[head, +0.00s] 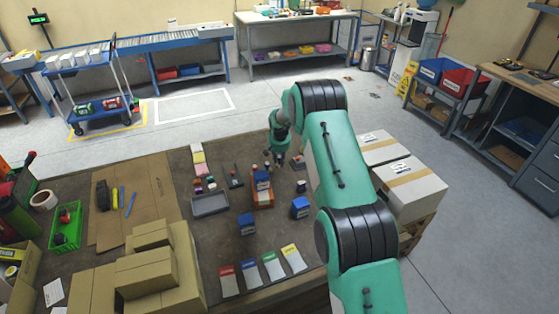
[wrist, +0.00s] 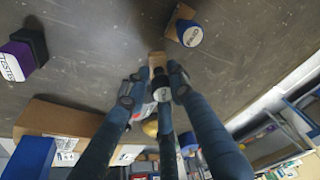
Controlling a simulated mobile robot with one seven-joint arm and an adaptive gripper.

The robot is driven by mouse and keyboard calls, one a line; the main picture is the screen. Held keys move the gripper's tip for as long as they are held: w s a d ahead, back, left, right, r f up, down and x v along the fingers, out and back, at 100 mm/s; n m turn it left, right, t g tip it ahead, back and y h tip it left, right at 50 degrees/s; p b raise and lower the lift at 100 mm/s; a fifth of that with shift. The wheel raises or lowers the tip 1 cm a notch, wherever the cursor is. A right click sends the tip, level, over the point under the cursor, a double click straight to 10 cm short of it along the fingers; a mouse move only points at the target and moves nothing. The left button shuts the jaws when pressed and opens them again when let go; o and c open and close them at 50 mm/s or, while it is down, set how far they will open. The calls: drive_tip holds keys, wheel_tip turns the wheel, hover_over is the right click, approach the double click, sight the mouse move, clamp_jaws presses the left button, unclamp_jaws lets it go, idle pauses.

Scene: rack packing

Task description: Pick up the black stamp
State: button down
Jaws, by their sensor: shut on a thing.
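The black stamp (wrist: 160,79) is between my gripper's fingers in the wrist view. Its wooden part points up in the picture and a pale round label faces the camera. My gripper (wrist: 157,84) is shut on it, with the fingers on both sides and one below it in the picture. In the head view my gripper (head: 276,163) is over the table, just behind the orange rack (head: 263,203). The stamp is too small to make out there. I cannot tell whether it touches the table.
In the wrist view a purple-and-black stamp (wrist: 24,52) is at left and a blue stamp (wrist: 188,32) at upper right. In the head view a grey tray (head: 210,206) lies left of the rack, blue boxes (head: 300,207) stand nearby, and cardboard boxes (head: 146,272) fill the front left.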

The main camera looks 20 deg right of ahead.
drive_tip(key=s+a, duration=0.1)
drive_tip(key=s, duration=0.3)
drive_tip(key=s+r+p, duration=0.1)
drive_tip(key=s, duration=0.4)
drive_tip(key=s+a, duration=0.1)
drive_tip(key=s, duration=0.4)
drive_tip(key=shift+s+a+r, duration=0.1)
drive_tip(key=shift+a+r, duration=0.1)
drive_tip(key=shift+a, duration=0.1)
